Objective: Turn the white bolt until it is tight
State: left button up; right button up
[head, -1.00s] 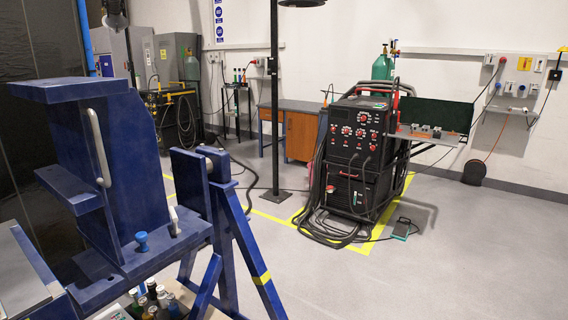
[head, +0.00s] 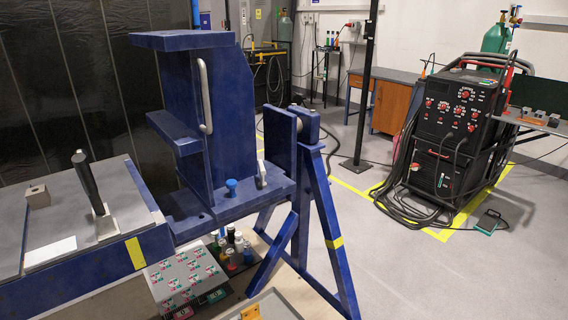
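The blue rotary jig (head: 230,110) stands left of the middle in the head view. A small whitish upright piece (head: 262,172) sits on its lower ledge, beside a blue knob (head: 231,187). It may be the white bolt, but it is too small to be sure, and I cannot tell how tight it is. A long pale handle (head: 205,95) runs up the jig's front face. Neither of my grippers is in view.
A grey-topped blue bench (head: 120,215) at the left bears a black-handled tool (head: 88,183) and a small block (head: 37,196). Bottles (head: 236,245) stand below the jig. A black welding machine (head: 450,130) stands at right. Open floor (head: 420,270) lies at lower right.

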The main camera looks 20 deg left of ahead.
aim_at(263, 172)
jog(key=i+l+u, duration=0.2)
jog(key=i+l, duration=0.2)
jog(key=l, duration=0.2)
jog(key=i+l+u, duration=0.1)
jog(key=l, duration=0.25)
jog(key=i+l+u, duration=0.1)
jog(key=i+l, duration=0.2)
